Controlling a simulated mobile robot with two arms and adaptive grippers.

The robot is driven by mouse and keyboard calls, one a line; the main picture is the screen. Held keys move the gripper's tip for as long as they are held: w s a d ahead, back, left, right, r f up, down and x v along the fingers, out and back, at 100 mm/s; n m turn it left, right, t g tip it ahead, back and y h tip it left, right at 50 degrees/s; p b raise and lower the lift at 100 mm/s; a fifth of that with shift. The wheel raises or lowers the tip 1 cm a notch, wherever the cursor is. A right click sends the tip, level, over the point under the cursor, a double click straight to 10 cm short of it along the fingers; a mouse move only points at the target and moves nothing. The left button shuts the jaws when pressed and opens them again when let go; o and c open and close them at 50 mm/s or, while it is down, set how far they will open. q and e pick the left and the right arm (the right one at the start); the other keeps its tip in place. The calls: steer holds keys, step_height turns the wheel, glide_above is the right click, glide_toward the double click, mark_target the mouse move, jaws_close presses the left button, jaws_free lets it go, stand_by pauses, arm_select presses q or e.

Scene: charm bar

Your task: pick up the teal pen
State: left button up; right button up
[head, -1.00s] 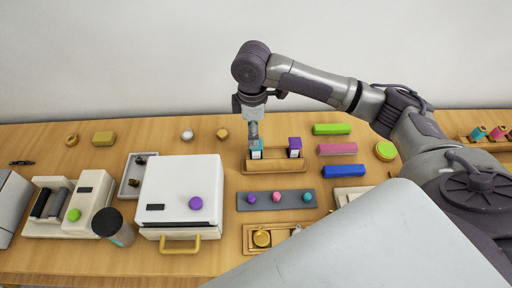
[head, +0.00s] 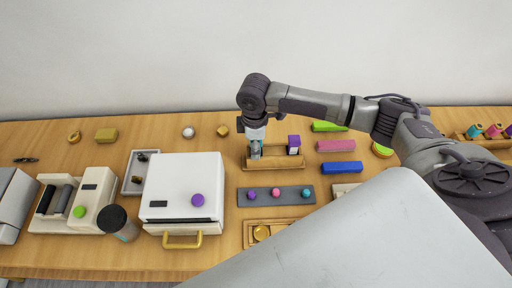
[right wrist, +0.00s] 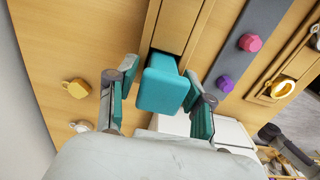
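The teal pen (right wrist: 163,84) shows in the right wrist view as a blocky teal top in a slot of the wooden holder (right wrist: 186,20). My right gripper (right wrist: 160,108) is open, with one finger on each side of the pen and a visible gap to both. In the head view my right gripper (head: 255,152) points down over the left end of the holder (head: 273,164) and hides most of the pen. My left gripper is in neither view.
A purple-topped piece (head: 294,144) stands at the holder's right end. Green, pink (head: 337,146) and blue blocks lie to the right. A grey strip with several colored knobs (head: 297,196) lies in front. A white press (head: 184,187) stands to the left.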

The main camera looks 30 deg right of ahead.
jaws_close()
steer(key=shift+r, duration=0.1)
step_height(320, 180, up, 10)
steer(key=shift+b, duration=1.05)
steer(key=shift+c, duration=1.7)
jaws_free()
jaws_close()
